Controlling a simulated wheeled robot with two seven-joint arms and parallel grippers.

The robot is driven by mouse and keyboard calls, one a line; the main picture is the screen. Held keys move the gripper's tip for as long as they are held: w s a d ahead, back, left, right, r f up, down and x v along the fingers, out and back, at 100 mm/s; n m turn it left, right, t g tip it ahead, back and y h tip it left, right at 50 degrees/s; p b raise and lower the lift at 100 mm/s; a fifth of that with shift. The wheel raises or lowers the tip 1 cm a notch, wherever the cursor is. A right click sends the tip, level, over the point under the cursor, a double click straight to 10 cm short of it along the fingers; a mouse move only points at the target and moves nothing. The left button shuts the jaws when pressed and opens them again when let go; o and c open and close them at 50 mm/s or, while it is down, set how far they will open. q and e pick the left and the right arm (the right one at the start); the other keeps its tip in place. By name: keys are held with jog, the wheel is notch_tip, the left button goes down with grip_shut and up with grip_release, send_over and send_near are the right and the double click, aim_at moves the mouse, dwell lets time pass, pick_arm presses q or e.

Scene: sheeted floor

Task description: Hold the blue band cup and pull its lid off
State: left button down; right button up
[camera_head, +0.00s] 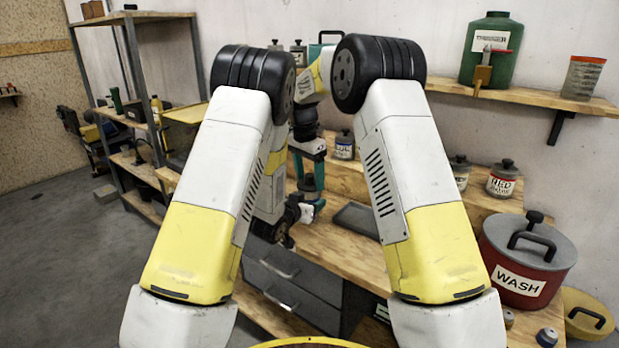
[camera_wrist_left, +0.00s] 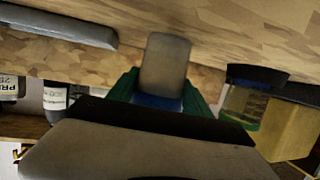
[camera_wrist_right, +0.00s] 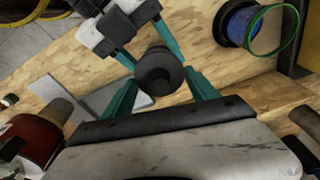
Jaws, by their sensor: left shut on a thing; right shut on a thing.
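The blue band cup (camera_wrist_left: 165,64) shows in the left wrist view as a grey cylinder with a blue band at its near end. My left gripper (camera_wrist_left: 158,92) is shut on it, one green finger on each side. In the right wrist view my right gripper (camera_wrist_right: 161,80) is shut on the dark round lid (camera_wrist_right: 160,68), seen end-on. My left gripper's fingers also show there, just beyond the lid. In the head view my right gripper (camera_head: 309,172) points down above my left gripper (camera_head: 310,207). The cup is mostly hidden there, and I cannot tell whether the lid still touches it.
A grey tray (camera_head: 357,219) lies on the wooden bench close to the grippers. A green band jar (camera_wrist_left: 245,108) stands nearby. A red WASH pot (camera_head: 518,282) and a RED jar (camera_head: 502,182) stand to the right. Bare bench lies between tray and drawers.

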aim_at(311, 174)
jog(key=shift+c, duration=0.8)
jog(key=shift+r, duration=0.25)
jog(key=shift+r, duration=0.9)
jog(key=shift+r, duration=0.1)
jog(key=shift+r, duration=1.9)
pick_arm(q)
jog(key=shift+c, duration=1.9)
grip_release()
